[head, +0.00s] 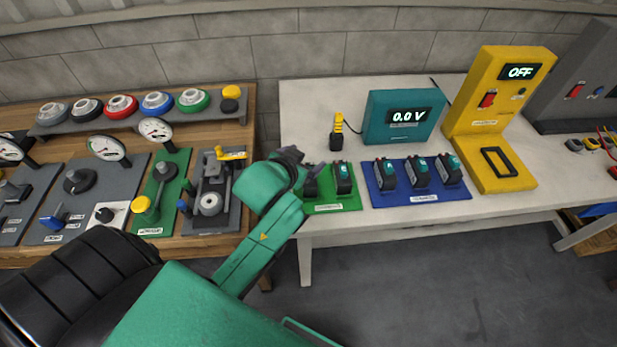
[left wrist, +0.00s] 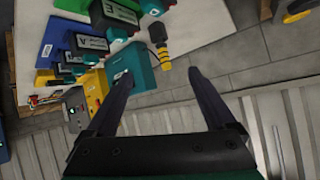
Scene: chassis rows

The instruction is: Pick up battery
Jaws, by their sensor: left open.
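Dark batteries with teal tops stand on two mats on the white table. Two are on the green mat, one on the right (head: 343,178) and one on the left (head: 311,182), partly hidden by my left gripper (head: 290,157). Three more stand on the blue mat, at left (head: 386,174), middle (head: 417,171) and right (head: 449,169). In the left wrist view my left gripper (left wrist: 157,75) is open, with nothing between its fingers. A battery marked E (left wrist: 116,18) and one marked A (left wrist: 90,43) show there, beyond the fingers at upper left. My right gripper is not in view.
The green mat (head: 335,207) and blue mat (head: 421,195) lie near the table's front edge. Behind them are a yellow-and-black probe (head: 337,130), a teal meter reading 0.0 V (head: 404,117) and a yellow OFF device (head: 497,90). A wooden bench (head: 200,250) with gauges and levers stands left.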

